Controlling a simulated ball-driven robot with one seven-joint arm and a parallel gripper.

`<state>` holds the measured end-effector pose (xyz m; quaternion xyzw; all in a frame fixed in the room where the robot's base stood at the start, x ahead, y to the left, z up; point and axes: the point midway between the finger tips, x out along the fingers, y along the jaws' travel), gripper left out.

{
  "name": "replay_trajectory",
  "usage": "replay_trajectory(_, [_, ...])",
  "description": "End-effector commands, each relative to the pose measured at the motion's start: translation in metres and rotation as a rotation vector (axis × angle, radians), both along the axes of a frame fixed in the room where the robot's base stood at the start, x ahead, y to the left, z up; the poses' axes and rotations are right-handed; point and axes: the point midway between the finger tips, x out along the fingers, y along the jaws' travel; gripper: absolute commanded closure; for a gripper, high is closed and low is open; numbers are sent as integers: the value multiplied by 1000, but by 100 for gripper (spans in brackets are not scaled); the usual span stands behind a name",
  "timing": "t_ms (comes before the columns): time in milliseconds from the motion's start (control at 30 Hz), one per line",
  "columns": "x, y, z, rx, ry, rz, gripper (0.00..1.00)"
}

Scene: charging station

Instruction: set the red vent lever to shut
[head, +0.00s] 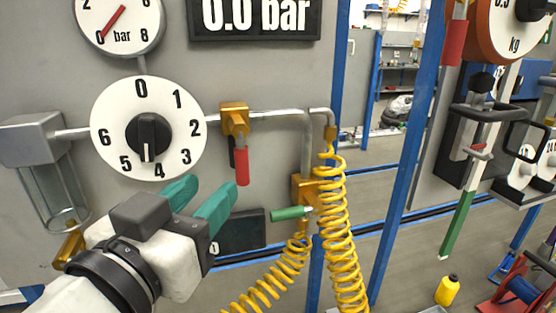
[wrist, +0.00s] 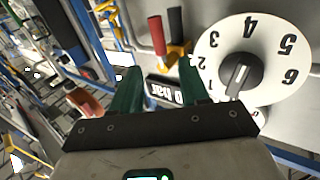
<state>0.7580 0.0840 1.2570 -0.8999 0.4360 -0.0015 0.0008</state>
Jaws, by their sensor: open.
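A red lever (head: 242,165) hangs straight down from a brass valve (head: 235,118) on the pipe, right of the white dial. It also shows in the wrist view (wrist: 157,36), beside a black handle (wrist: 176,24) at the brass body (wrist: 178,50). My gripper (head: 212,184) is in front of the panel, below and left of the red lever. Its green fingers are spread apart, with nothing seen between them, and the lever looks apart from them. I cannot read any shut mark by the lever.
A green lever (head: 290,213) lies level on a lower brass valve. Yellow coiled hoses (head: 340,250) hang to the right. A pressure gauge (head: 119,20) and a display reading 0.0 bar (head: 255,16) are above.

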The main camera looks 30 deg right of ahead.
Motion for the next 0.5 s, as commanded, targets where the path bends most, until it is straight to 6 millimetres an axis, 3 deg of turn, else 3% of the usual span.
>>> replay_trajectory(500, [48, -64, 1, 0, 4, -5, 55])
